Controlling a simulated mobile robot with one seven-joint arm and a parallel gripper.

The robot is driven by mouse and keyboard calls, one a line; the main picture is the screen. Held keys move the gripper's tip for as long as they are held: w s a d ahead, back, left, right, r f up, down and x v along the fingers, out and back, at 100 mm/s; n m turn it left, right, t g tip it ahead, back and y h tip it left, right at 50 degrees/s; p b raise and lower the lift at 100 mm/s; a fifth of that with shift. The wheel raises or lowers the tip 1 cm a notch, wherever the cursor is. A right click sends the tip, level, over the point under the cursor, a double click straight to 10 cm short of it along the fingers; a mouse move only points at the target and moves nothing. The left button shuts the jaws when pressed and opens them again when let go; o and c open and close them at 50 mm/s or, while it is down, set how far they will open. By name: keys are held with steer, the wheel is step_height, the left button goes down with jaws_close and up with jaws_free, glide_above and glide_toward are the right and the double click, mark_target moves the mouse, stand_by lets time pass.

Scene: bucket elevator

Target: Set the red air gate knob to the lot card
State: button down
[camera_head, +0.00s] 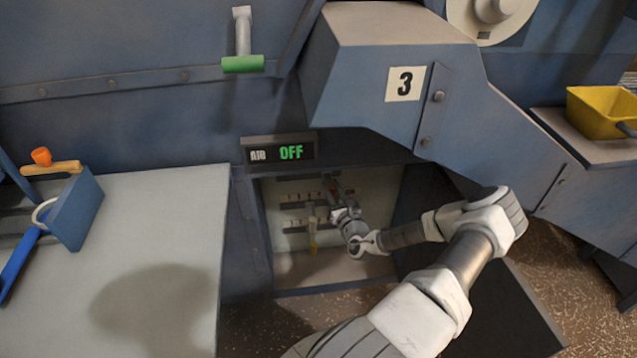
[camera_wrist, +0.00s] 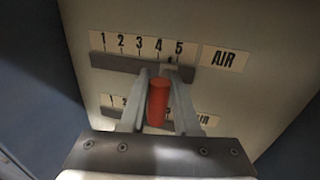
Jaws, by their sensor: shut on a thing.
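The red air gate knob (camera_wrist: 158,102) stands between the two fingers of my gripper (camera_wrist: 160,82) in the wrist view, and the fingers are closed on it. It is in front of the upper scale plate (camera_wrist: 140,46), marked 1 to 5 with an AIR label. From this angle it lines up near 4 and 5, but I cannot tell its exact setting. In the head view my gripper (camera_head: 336,201) is inside the open cabinet (camera_head: 384,192), and a bit of red shows at its tip. The lower scale (camera_wrist: 115,101) is partly hidden by my fingers. No lot card can be identified for certain.
A display above the cabinet (camera_head: 281,151) reads AIR OFF. A yellow handle (camera_head: 312,236) hangs below the lower scale. A grey table (camera_head: 175,215) stands left, and a yellow bin (camera_head: 600,112) sits right.

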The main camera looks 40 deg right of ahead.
steer(key=shift+s+d, duration=0.45)
steer(key=shift+d, duration=0.4)
steer(key=c, duration=0.6)
jaws_free()
steer(key=shift+s+a, duration=0.1)
steer(key=p+v, duration=0.4)
steer(key=v, duration=1.3)
steer(key=shift+s+a+p, duration=0.1)
steer(key=shift+p, duration=0.25)
